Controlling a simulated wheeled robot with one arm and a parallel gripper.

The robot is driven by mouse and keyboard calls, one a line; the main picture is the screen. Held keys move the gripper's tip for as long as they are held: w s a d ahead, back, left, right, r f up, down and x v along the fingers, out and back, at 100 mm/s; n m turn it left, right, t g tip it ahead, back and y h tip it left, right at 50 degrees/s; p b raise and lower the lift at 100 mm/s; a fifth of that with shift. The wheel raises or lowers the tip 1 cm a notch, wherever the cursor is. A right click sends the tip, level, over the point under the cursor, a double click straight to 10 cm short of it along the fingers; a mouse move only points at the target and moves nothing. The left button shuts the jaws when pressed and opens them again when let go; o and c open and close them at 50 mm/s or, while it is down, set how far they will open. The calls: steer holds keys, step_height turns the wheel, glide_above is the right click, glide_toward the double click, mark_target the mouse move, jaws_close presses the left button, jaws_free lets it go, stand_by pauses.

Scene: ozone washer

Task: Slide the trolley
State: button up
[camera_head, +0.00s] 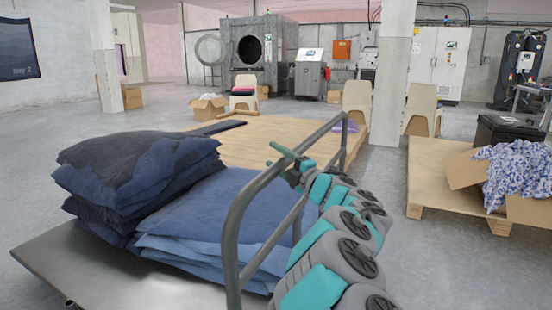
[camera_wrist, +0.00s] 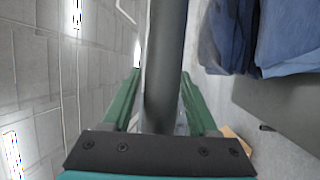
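The trolley (camera_head: 120,275) is a flat grey platform with a raised grey tube handle (camera_head: 238,215) at its right side. Dark blue folded fabric (camera_head: 135,170) and lighter blue folded fabric (camera_head: 205,215) are stacked on it. My gripper (camera_head: 290,160) is at the handle's top rail. In the wrist view, its two green fingers (camera_wrist: 160,72) lie one on each side of the grey handle tube (camera_wrist: 165,50), close to its edges. Whether both fingers press on the tube is not clear. The trolley's underside is out of view.
A wooden platform (camera_head: 255,142) lies just beyond the trolley. A pallet (camera_head: 425,185) at the right carries a box of patterned cloth (camera_head: 515,175). Chairs (camera_head: 356,100) stand behind, near a pillar (camera_head: 392,75). Grey floor (camera_head: 45,150) is open at the left.

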jaws_close()
stand_by(1.1)
